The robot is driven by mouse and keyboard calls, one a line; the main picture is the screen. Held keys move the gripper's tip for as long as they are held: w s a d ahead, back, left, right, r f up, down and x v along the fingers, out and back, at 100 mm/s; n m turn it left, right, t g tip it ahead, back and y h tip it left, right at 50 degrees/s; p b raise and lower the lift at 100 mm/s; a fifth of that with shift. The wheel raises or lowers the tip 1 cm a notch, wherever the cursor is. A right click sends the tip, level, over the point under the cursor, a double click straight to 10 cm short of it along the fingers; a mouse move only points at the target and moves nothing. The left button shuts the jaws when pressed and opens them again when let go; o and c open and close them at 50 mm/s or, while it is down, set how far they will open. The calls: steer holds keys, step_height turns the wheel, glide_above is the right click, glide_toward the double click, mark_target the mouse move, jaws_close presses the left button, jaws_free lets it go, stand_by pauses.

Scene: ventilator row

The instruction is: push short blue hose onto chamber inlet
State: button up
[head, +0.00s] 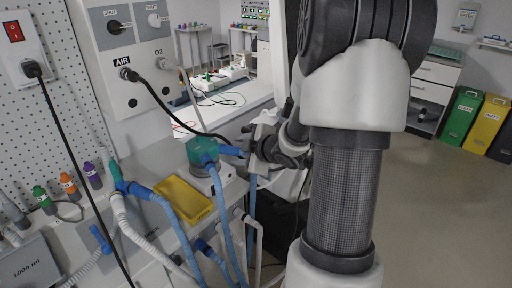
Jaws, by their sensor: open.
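The humidifier chamber has a teal top (202,149) and sits on a white base unit at the centre-left of the head view. A blue hose end (230,151) lies against the right side of the teal top, level with it; I cannot tell whether it is fully seated. A light-blue hose length (251,205) hangs below, near my gripper, and may be the same hose. My gripper (256,148) is at the right end of the blue piece, open, with its fingers partly hidden by my wrist.
A yellow tray (183,201) lies left of the chamber. Coloured bins (488,122) stand far right; the floor there is clear.

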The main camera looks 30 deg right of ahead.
steer(key=p+v, duration=0.3)
steer(key=v, duration=1)
